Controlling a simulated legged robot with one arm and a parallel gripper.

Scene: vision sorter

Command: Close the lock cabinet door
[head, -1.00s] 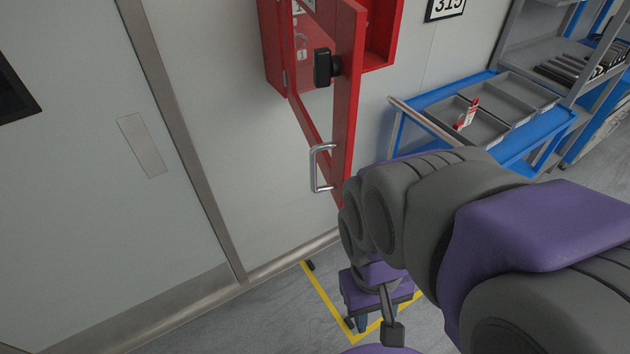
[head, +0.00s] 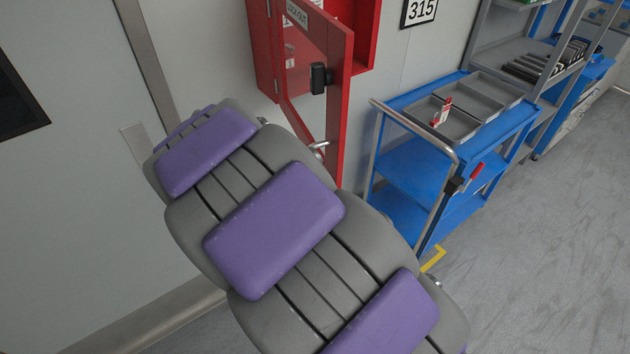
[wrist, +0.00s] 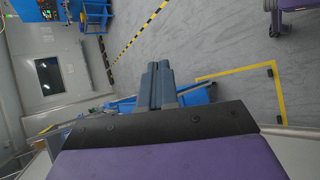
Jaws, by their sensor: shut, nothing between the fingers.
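The red lock cabinet (head: 264,50) is on the wall at the top middle of the head view. Its red-framed clear door (head: 338,95) stands open, swung out from the wall. A black latch (head: 319,78) is on the door.
A blue cart (head: 415,165) with grey trays stands right of the cabinet, near the door. Grey shelving (head: 515,45) is behind it. A pale door (head: 75,190) is at the left. Open floor (head: 550,220) lies at the right.

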